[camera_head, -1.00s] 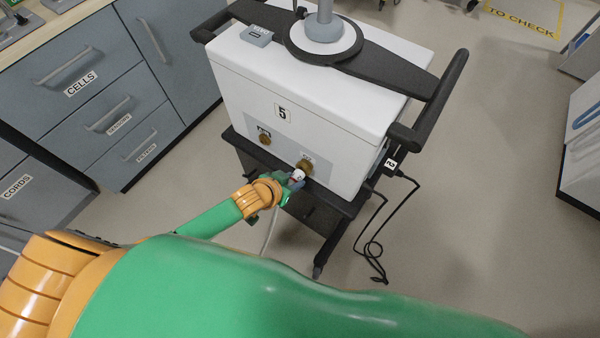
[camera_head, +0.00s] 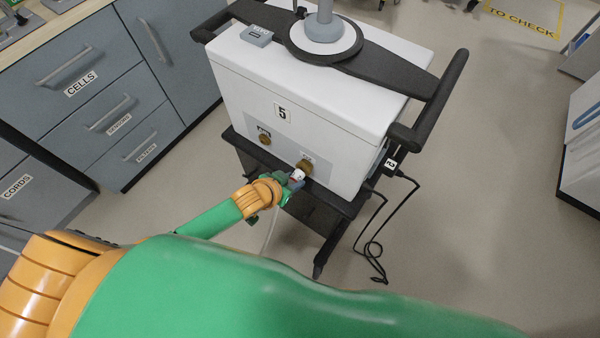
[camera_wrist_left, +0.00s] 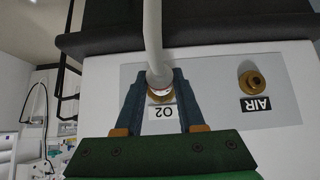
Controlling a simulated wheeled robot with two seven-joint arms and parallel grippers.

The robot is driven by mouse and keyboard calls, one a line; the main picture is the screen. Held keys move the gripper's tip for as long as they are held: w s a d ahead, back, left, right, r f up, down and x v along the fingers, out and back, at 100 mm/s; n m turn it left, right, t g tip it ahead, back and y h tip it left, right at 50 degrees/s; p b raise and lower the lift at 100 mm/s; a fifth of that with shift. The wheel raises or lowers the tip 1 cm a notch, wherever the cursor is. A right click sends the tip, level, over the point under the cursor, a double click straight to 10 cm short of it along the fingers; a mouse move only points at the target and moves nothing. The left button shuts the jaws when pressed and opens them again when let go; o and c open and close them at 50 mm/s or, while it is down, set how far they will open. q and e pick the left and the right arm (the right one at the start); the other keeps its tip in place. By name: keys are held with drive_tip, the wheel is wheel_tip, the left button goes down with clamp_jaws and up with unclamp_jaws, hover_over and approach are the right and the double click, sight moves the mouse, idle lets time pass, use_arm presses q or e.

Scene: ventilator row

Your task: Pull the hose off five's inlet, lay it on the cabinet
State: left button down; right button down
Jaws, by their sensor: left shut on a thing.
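Ventilator five is a white box (camera_head: 290,85) with a "5" label, on a dark cart. Its front has two brass inlets: the O2 inlet (camera_head: 305,165) and the AIR inlet (camera_head: 265,139). My left gripper (camera_head: 295,178) is shut on the white end of a pale hose (camera_head: 270,232) at the O2 inlet. In the left wrist view its fingers (camera_wrist_left: 157,88) flank the hose end, with brass right behind it. I cannot tell whether the end is still seated. The AIR inlet (camera_wrist_left: 252,83) is bare. My right gripper is out of view.
A blue-grey cabinet with a pale wooden top (camera_head: 42,36) and labelled drawers stands at the left. A black cable (camera_head: 373,240) hangs by the cart's right side. Black handles (camera_head: 440,95) flank the ventilator.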

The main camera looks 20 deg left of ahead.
use_arm(q)
drive_tip(key=shift+s+a, duration=0.15)
drive_tip(key=shift+s, duration=0.1)
drive_tip(key=shift+s+a+p, duration=0.3)
drive_tip(key=shift+s+p, duration=0.15)
drive_tip(key=shift+s, duration=0.35)
drive_tip(key=shift+s+a+p, duration=0.25)
drive_tip(key=shift+s+p, duration=0.2)
drive_tip(key=shift+s, duration=0.3)
drive_tip(key=shift+s+a+p, duration=0.3)
drive_tip(key=shift+s+p, duration=0.15)
drive_tip(key=shift+s, duration=0.35)
